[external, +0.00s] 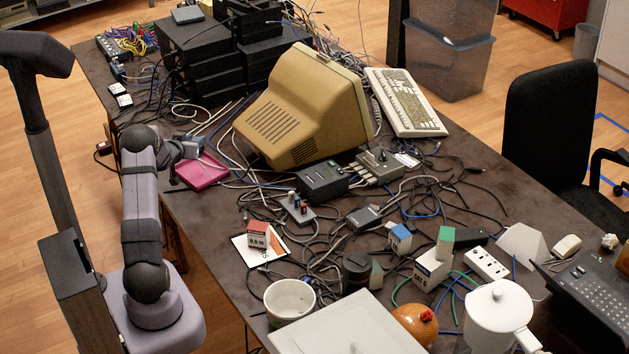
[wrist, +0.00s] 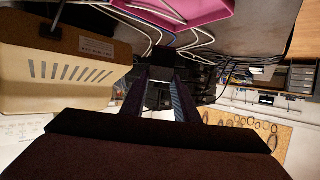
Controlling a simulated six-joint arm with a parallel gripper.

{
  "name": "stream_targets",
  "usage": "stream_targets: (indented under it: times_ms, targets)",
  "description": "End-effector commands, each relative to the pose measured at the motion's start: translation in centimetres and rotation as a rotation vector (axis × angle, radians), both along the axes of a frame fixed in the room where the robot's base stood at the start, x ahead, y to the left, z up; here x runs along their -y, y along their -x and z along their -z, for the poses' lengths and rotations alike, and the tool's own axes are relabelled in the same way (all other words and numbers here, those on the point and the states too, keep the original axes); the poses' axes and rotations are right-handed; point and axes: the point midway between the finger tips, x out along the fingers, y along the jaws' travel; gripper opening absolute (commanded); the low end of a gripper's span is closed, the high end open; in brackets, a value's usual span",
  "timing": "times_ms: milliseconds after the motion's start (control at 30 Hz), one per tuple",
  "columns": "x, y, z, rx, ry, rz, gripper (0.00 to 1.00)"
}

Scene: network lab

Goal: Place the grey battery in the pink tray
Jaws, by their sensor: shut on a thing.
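The pink tray (external: 203,171) lies on the left side of the table in the external view. It also shows along the top edge of the wrist view (wrist: 190,10). My gripper (external: 193,150) is just above the tray's far-left side in the external view. In the wrist view, my gripper's two dark fingers (wrist: 163,76) close on a small dark block at their tips, which I take to be the grey battery (wrist: 162,56). It is in shadow, so its colour is hard to tell. In the external view the battery cannot be made out clearly.
The beige monitor (external: 300,105) stands right of the tray, close to the gripper's side. Stacked black boxes (external: 205,60) stand behind. Loose cables (external: 235,165) run around the tray. The front of the table holds a white bowl (external: 289,301) and other small items.

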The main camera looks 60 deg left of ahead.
Motion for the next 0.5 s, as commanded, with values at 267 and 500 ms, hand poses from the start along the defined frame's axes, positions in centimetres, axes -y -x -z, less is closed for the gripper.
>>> stream_targets:
  times_ms: [267,500]
  targets:
    - [0.0,0.0,3.6,0.001,0.001,0.000,0.04]
    - [0.0,0.0,4.1,0.001,-0.001,0.000,0.04]
